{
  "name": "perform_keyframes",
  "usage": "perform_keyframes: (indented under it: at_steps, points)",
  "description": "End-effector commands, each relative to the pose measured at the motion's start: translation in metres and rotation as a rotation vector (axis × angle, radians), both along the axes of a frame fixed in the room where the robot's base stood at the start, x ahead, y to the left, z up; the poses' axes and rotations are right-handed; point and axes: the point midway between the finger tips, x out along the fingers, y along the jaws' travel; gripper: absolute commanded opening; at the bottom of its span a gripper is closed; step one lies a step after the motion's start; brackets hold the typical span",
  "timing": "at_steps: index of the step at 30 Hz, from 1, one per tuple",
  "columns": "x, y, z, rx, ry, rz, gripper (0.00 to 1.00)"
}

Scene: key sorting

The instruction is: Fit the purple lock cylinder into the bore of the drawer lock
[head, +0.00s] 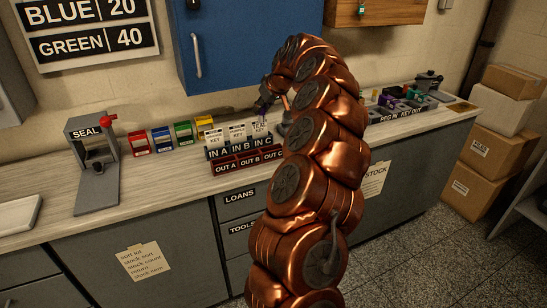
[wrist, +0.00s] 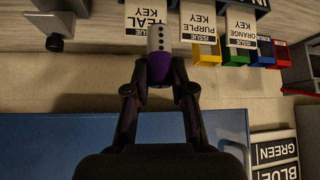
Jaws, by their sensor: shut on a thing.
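My gripper (wrist: 160,88) is shut on the purple lock cylinder (wrist: 160,68). In the wrist view the cylinder has a purple body and a pale grey upper part with a row of dark holes, pointing away from the fingers. In the head view my gripper (head: 266,102) is above the counter near the key cards, partly hidden by my copper-coloured arm. A bit of purple shows just below it. Drawers marked LOANS (head: 239,195) and TOOLS (head: 240,228) are under the counter. I cannot make out the drawer lock or its bore for sure.
White key cards (head: 238,133) stand in a rack over red OUT trays (head: 225,165). Small coloured bins (head: 161,139) and a SEAL press (head: 92,160) are to the left. A blue cabinet (head: 225,50) hangs behind. Key holders (head: 405,98) and boxes (head: 497,140) are at right.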

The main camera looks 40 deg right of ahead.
Motion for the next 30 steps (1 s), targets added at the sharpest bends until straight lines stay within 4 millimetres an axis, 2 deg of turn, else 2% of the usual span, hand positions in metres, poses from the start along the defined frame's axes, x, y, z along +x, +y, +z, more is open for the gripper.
perform_keyframes:
  at_steps: [3,7,11,18,26,30]
  points:
    - [-0.015,-0.021,-0.009,0.002,0.002,-0.018,0.00]
    - [-0.023,-0.030,-0.013,0.002,0.004,-0.024,0.00]
    - [-0.023,-0.032,-0.022,0.001,0.002,-0.026,0.00]
    - [-0.023,-0.031,-0.059,0.003,0.003,-0.025,0.00]
    - [-0.023,-0.031,-0.081,0.001,0.004,-0.025,0.00]
    - [-0.023,-0.030,-0.100,0.005,0.004,-0.026,0.00]
